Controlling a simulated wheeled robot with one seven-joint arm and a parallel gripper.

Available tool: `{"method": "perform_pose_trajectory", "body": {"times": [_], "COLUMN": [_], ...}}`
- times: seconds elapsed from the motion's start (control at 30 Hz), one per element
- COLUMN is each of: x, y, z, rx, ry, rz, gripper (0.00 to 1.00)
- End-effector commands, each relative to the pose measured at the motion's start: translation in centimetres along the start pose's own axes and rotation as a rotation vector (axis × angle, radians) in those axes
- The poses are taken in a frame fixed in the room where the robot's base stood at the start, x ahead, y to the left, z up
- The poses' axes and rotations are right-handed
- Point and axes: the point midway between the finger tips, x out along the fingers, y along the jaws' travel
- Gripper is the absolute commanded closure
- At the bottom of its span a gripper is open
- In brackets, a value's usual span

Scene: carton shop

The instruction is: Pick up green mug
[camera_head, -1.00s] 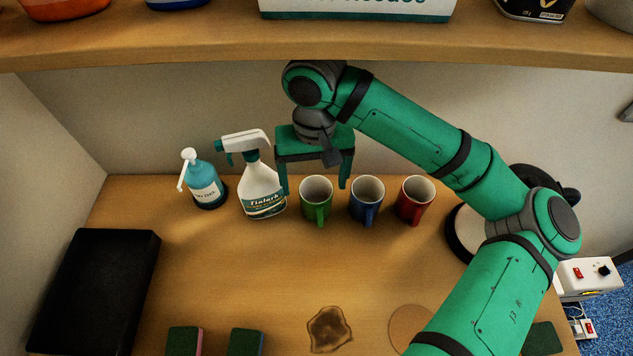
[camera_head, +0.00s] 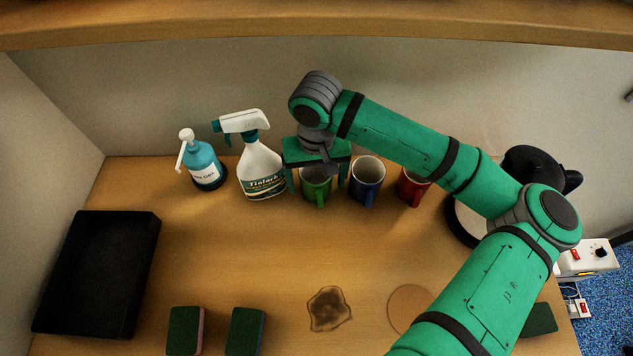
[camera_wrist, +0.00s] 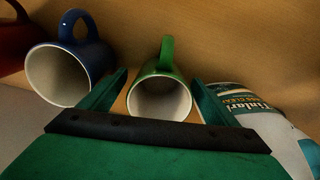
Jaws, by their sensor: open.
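The green mug (camera_head: 317,187) stands upright on the wooden counter, between the spray bottle and the blue mug, its handle toward the front. My gripper (camera_head: 317,178) is open above it with one finger on each side, and its body hides part of the mug's rim. In the wrist view the green mug (camera_wrist: 160,97) opens toward the camera and looks empty. It lies between the two green fingertips of my gripper (camera_wrist: 164,92), with a gap visible on both sides.
The white spray bottle (camera_head: 261,172) stands close on the left, with a blue pump bottle (camera_head: 205,165) beyond it. The blue mug (camera_head: 367,180) is close on the right, then the red mug (camera_head: 411,187). A shelf edge (camera_head: 316,25) hangs above.

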Motion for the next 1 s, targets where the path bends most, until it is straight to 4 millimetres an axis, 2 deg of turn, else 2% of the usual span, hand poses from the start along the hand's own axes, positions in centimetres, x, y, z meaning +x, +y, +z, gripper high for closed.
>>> {"method": "perform_pose_trajectory", "body": {"times": [0.1,0.33,0.5,0.57,0.83,1.0], "x": [0.72,0.82,0.81,0.80,0.68,-0.11], "y": [0.04,0.04,-0.03,0.03,0.14,0.12], "z": [0.00,0.00,-0.01,0.00,0.00,-0.02], "rx": [0.002,0.001,0.000,0.001,0.003,0.002], "ry": [0.001,0.001,0.001,0.001,0.001,0.002], "rz": [-0.001,-0.001,-0.001,-0.001,-0.001,0.000], "gripper": [0.17,0.17,0.58,0.71,0.71,0.71]}}
